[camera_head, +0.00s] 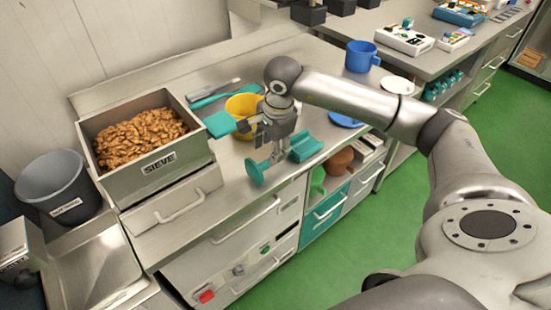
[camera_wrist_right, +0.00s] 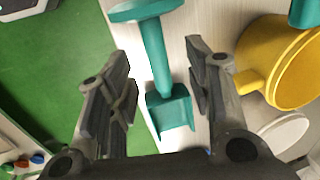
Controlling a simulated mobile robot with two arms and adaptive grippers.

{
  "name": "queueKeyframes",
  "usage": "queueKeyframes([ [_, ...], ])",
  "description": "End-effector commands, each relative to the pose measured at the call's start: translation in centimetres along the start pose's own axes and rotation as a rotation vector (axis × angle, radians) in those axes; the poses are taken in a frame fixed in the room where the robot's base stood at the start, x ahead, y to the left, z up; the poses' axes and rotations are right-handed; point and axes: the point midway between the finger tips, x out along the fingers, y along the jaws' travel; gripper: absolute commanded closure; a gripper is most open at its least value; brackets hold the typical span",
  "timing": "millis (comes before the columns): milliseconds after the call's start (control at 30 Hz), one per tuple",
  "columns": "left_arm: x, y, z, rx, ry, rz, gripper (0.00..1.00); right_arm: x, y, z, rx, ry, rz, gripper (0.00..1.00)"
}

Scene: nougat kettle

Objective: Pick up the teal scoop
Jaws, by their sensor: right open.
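The teal scoop lies near the front edge of the steel counter, with its trough-shaped head (camera_head: 306,147) to the right of my right gripper (camera_head: 270,157) and a round teal end (camera_head: 256,173) to the left. My right gripper is open and points down over the scoop's middle. In the right wrist view the scoop's handle (camera_wrist_right: 155,55) runs between the two spread fingers (camera_wrist_right: 158,58), with clear space on both sides. I cannot tell how far the fingertips are above it. My left gripper is not in view.
A yellow mug (camera_head: 240,104) stands close behind the gripper and also shows in the right wrist view (camera_wrist_right: 283,65). A flat teal piece (camera_head: 220,124) is left of the gripper. A sieve box of walnuts (camera_head: 158,172) stands at left. A blue plate (camera_head: 345,119) lies at right.

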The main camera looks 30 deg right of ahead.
Motion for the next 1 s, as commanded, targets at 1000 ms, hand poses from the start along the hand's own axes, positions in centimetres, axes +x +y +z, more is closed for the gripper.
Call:
queueKeyframes([
  [1000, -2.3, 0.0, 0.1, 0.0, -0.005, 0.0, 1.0, 7.1, 0.5, -0.1, 0.001, -0.003, -0.001, 0.7],
])
